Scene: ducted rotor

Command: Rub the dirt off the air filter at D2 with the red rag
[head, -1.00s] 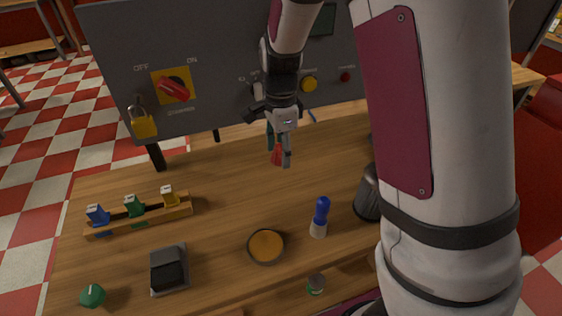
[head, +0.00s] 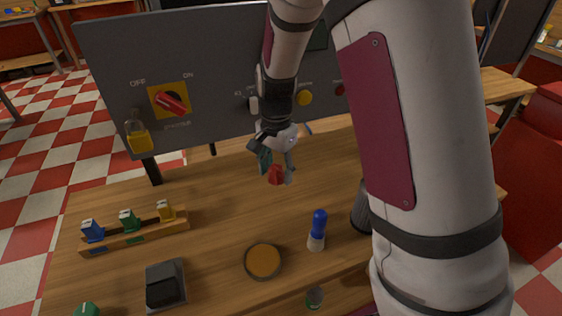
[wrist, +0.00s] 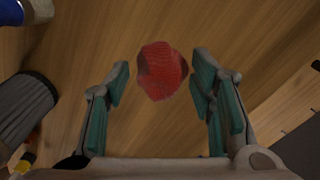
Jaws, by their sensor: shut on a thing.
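My gripper (head: 274,168) is shut on the red rag (head: 276,175), above the wooden table in front of the grey panel. In the wrist view, the rag (wrist: 162,71) is a crumpled red lump between the green-padded fingers (wrist: 162,92). The air filter looks to be the dark grey pleated cylinder (head: 361,208) at the right of the table, partly hidden behind my arm. It also shows at the left edge of the wrist view (wrist: 24,108), apart from the rag. I cannot make out the dirt or a D2 label.
A blue-capped bottle (head: 317,232) and a round orange-topped dish (head: 263,262) stand near the front. A rack of coloured blocks (head: 133,237) and a dark box (head: 166,285) are at left. The panel (head: 215,105) bounds the back. The table's middle is clear.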

